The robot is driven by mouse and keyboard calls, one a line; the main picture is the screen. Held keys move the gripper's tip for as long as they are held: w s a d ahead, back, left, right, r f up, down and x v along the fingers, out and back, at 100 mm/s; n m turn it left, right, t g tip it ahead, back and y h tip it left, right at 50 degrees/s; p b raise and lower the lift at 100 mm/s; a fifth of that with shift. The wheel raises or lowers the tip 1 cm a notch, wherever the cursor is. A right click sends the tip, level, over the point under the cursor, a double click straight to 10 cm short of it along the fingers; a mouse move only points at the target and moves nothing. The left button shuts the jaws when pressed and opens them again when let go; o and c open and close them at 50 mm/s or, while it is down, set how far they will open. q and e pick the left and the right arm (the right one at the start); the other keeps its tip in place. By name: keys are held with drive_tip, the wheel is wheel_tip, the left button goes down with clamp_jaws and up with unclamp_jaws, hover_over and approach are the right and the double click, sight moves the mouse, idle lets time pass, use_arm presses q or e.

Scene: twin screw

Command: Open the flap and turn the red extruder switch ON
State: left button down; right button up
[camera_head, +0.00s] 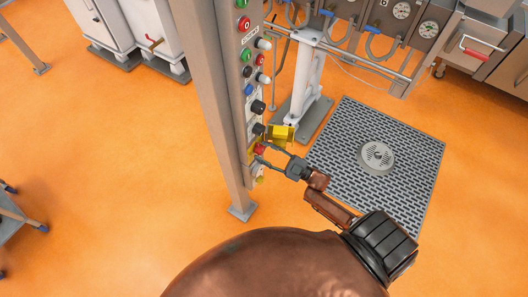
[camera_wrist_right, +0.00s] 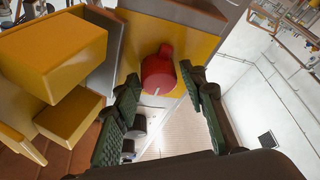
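The red extruder switch (camera_head: 260,149) sits low on the grey control panel (camera_head: 240,110). In the right wrist view the red switch (camera_wrist_right: 158,74) shows uncovered on a yellow plate (camera_wrist_right: 190,40). The yellow flap (camera_head: 281,132) sticks out from the panel just above the switch; it fills the left of the wrist view as yellow blocks (camera_wrist_right: 55,50). My right gripper (camera_head: 263,154) is open at the panel. In the wrist view its green-padded fingers (camera_wrist_right: 160,78) stand on either side of the switch; contact cannot be told. My left gripper is out of view.
Several coloured buttons and knobs (camera_head: 248,89) run up the panel above the switch. A post (camera_head: 215,100) stands along its left side. A grey floor grate (camera_head: 405,175) lies to the right. Orange floor (camera_head: 100,160) is clear on the left.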

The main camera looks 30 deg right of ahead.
drive_tip(key=shift+o, duration=0.8)
drive_tip(key=shift+d, duration=0.1)
drive_tip(key=v, duration=1.2)
